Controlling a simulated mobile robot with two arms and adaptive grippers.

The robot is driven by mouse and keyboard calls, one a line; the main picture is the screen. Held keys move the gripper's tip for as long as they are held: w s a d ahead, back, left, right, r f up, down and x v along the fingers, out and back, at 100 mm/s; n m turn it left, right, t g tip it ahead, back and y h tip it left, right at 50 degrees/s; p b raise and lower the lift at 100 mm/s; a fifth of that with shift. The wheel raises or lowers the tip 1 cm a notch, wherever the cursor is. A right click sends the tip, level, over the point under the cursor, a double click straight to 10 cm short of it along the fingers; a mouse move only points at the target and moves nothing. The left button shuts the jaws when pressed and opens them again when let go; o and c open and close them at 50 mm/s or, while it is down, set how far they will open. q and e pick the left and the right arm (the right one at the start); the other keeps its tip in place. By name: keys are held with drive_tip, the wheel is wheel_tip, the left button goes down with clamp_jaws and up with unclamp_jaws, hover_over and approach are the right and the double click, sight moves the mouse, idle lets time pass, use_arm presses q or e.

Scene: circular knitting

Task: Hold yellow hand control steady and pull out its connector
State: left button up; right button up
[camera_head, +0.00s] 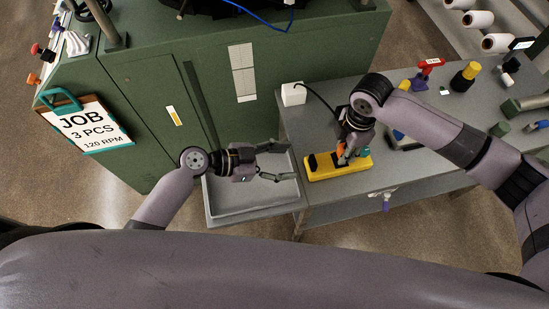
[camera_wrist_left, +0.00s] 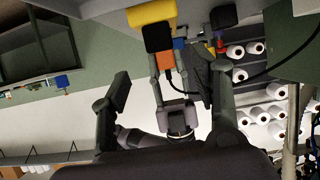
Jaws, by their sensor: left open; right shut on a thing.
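The yellow hand control (camera_head: 338,174) lies on the grey table near its front left corner. It has a black block at its left end. An orange piece (camera_head: 341,153) sits at its top. My right gripper (camera_head: 346,158) reaches down from above and is shut on this piece. Whether the orange piece is the connector I cannot tell. My left gripper (camera_head: 283,160) is open and empty, to the left of the control and apart from it. In the left wrist view, the control (camera_wrist_left: 150,14), its black end and the orange piece (camera_wrist_left: 162,62) appear ahead between my left fingers (camera_wrist_left: 170,86).
A black cable (camera_head: 321,97) runs from a white box (camera_head: 293,94) behind my right gripper. A grey tray (camera_head: 250,211) lies below my left gripper. The green machine cabinet (camera_head: 150,95) stands behind it. Tools and a yellow-topped bottle (camera_head: 467,77) stand further right.

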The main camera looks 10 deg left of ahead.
sight(311, 160)
use_arm(q)
drive_tip(key=x, duration=0.9)
drive_tip(key=shift+w+d+f, duration=0.15)
drive_tip(key=shift+d, duration=0.15)
drive_tip(key=shift+c, duration=0.4)
clamp_jaws()
drive_tip(key=shift+c, duration=1)
unclamp_jaws()
drive_tip(key=shift+c, duration=0.5)
